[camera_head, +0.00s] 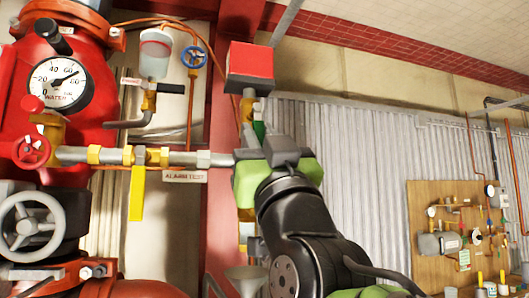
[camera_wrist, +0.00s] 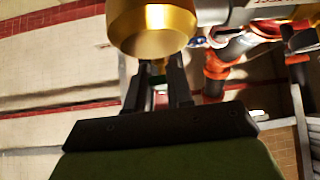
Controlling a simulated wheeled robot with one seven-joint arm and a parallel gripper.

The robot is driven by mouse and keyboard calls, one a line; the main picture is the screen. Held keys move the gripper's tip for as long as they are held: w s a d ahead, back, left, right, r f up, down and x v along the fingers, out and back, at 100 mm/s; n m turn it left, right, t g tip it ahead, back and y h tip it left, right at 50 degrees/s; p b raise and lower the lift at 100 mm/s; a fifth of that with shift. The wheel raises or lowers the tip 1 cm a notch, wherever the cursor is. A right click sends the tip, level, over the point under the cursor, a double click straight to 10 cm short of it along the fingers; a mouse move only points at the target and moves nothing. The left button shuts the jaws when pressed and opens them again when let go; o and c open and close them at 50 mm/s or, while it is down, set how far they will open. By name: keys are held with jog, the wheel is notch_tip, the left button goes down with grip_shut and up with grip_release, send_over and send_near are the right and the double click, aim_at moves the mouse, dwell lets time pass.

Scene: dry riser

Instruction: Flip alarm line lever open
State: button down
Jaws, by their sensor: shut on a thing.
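A green lever (camera_head: 259,130) shows on the vertical alarm line below the red box (camera_head: 250,65). My gripper (camera_head: 263,148) is at this lever, and its dark body and green wrist hide most of the valve. The lever's full angle cannot be told.
A yellow lever (camera_head: 136,195) hangs down on the horizontal pipe, near the ALARM TEST label (camera_head: 185,176). A red riser with a water gauge (camera_head: 58,82) stands at the left. A grey handwheel (camera_head: 30,227) is below it. A board with fittings (camera_head: 432,200) is at the far right.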

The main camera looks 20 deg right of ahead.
jog(key=shift+a+m+h, duration=0.15)
jog(key=shift+m+h, duration=0.95)
jog(key=shift+m, duration=0.2)
jog(key=c, duration=1.1)
grip_release()
jog(key=b+v, duration=0.6)
jog(key=v, duration=0.9)
jog(key=shift+s+f, duration=0.25)
jog(key=shift+s, duration=0.05)
